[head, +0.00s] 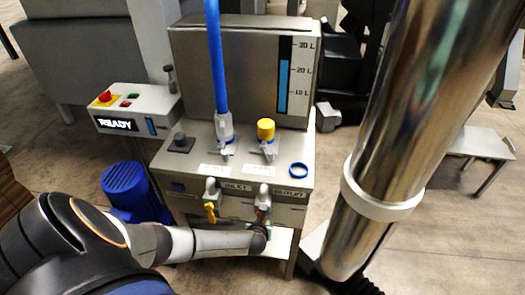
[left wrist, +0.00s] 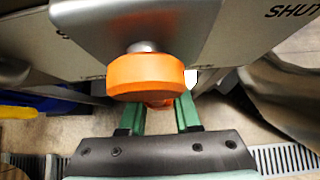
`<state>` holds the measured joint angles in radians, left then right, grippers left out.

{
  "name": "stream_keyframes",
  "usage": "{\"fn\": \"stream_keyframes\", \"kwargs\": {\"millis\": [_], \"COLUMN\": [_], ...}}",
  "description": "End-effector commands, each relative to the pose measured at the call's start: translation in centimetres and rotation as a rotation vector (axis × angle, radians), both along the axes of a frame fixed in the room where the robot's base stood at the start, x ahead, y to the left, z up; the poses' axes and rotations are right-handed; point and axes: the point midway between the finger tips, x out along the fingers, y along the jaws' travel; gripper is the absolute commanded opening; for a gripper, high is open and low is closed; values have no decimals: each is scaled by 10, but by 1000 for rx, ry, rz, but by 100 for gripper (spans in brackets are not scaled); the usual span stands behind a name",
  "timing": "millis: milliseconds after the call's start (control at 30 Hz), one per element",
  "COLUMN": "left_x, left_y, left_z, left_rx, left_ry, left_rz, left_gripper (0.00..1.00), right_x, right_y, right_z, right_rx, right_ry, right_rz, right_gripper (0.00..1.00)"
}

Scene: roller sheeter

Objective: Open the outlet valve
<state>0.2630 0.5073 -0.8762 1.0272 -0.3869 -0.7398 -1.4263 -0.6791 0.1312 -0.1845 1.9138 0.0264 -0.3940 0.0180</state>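The outlet valve (head: 263,197) is on the front of the steel machine, beside the label that appears to read OUTLET. Its lower part is mostly hidden behind my left wrist in the head view. In the left wrist view an orange valve handle (left wrist: 146,76) hangs from a steel stem, close to the camera. My left gripper (left wrist: 158,108) has its two green fingers apart, below and beyond the thick part of the handle. A small orange part shows between the fingertips; I cannot tell whether they touch it. My right gripper is not in view.
A blue hose (head: 215,60) rises from the machine top, beside a yellow-capped fitting (head: 266,130). A control box (head: 140,108) reads READY. A blue motor (head: 128,188) stands at left.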

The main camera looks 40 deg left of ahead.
Motion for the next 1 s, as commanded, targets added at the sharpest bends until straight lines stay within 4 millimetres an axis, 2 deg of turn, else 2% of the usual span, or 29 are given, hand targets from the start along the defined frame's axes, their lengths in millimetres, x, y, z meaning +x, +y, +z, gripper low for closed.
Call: {"fn": "stream_keyframes", "kwargs": {"millis": [33, 233, 467, 633, 1000], "left_x": [-1, -1, -1, -7, -46], "left_y": [2, 1, 0, -3, -28], "left_z": [0, 0, 0, 8, 57], "left_rx": [3, 1, -2, -3, -3], "left_ry": [2, 0, 0, 0, 0], "left_rz": [2, 2, 2, 1, 0], "left_gripper": [37, 59, 59, 59, 59], "right_x": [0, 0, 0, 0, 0], "right_y": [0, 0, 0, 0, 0], "right_z": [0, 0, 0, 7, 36], "right_rx": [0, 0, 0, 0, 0], "right_ry": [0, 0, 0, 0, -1], "right_rz": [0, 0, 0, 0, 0], "right_gripper": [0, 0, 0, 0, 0]}}
